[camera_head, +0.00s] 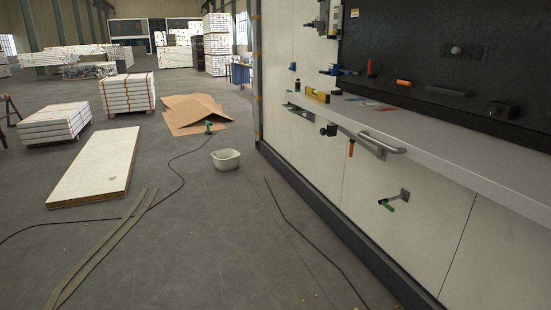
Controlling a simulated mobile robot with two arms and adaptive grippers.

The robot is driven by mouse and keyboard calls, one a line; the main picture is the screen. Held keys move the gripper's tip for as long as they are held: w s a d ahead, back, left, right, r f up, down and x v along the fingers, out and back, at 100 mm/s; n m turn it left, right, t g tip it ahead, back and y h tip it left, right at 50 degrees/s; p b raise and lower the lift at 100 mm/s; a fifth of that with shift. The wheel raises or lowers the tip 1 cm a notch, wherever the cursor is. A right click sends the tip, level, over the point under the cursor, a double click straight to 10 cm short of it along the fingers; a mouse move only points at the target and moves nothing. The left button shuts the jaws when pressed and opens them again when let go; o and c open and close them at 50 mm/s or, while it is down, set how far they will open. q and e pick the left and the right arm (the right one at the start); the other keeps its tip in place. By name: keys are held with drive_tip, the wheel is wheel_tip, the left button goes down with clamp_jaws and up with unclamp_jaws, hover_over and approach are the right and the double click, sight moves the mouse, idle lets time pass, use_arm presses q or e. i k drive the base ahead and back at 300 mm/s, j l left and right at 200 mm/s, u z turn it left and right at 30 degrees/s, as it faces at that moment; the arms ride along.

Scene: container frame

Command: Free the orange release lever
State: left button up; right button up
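An orange lever-like piece (351,148) hangs down below the front edge of the white shelf, just left of a grey metal bar handle (385,143). A second orange piece (404,83) sits on the dark panel above the shelf. I cannot tell which of the two is the release lever, or what holds either one. Both are small in this view. Neither of my grippers shows in the head view.
The white shelf (450,160) carries a yellow level (317,95) and small tools. A green-handled fitting (386,204) juts from the wall below. On the floor are a white tub (226,159), black cables, straps, a board (98,165) and cardboard (195,113). Floor before the wall is mostly open.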

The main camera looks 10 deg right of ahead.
sight(352, 142)
drive_tip(key=i+j+z, duration=0.3)
drive_tip(key=i+z, duration=0.2)
drive_tip(key=i+j+z, duration=0.5)
drive_tip(key=i, duration=0.15)
